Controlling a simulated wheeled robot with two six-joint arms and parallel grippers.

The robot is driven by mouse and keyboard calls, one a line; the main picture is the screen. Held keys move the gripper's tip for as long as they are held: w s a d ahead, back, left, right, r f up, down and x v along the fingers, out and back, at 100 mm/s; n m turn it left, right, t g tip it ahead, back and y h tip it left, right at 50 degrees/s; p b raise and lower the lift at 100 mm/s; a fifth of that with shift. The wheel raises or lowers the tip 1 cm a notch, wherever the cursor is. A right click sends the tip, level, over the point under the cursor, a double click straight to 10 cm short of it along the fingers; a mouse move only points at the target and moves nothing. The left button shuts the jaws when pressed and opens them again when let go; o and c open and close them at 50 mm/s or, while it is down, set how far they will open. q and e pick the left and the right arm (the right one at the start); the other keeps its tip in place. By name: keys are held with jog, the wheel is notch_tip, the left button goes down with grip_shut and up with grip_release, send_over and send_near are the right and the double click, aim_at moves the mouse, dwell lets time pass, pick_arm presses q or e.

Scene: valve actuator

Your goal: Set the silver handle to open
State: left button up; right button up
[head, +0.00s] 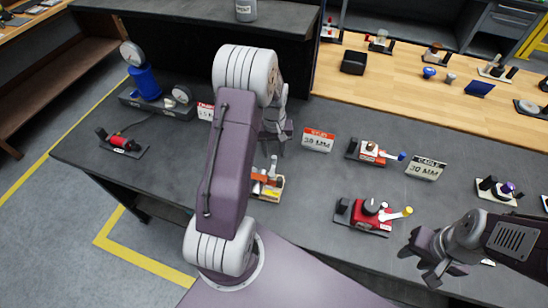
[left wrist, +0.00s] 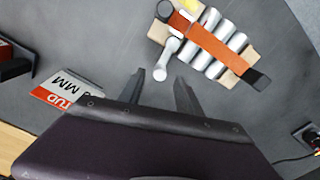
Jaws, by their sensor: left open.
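The silver handle (left wrist: 168,57) is a short lever with a rounded end, on a valve with an orange strap, silver cylinders and a beige base (left wrist: 206,42). In the head view the valve (head: 265,187) stands on the grey table, partly hidden by my left arm, with the handle (head: 273,162) upright at its back. My left gripper (left wrist: 172,82) is open and empty, its fingertips just short of the handle's rounded end. In the head view my left gripper (head: 277,138) is partly covered by its arm. My right gripper (head: 424,262) is open and empty at the front right.
A red valve with a yellow handle (head: 370,214) and an orange and white valve (head: 372,153) stand to the right. A "38 MM" sign (head: 318,141) stands behind.

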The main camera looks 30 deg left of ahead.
aim_at(274, 158)
pick_arm(q)
notch_tip(274, 158, up, 5)
jog(key=shift+f, duration=0.1)
dwell(0.4)
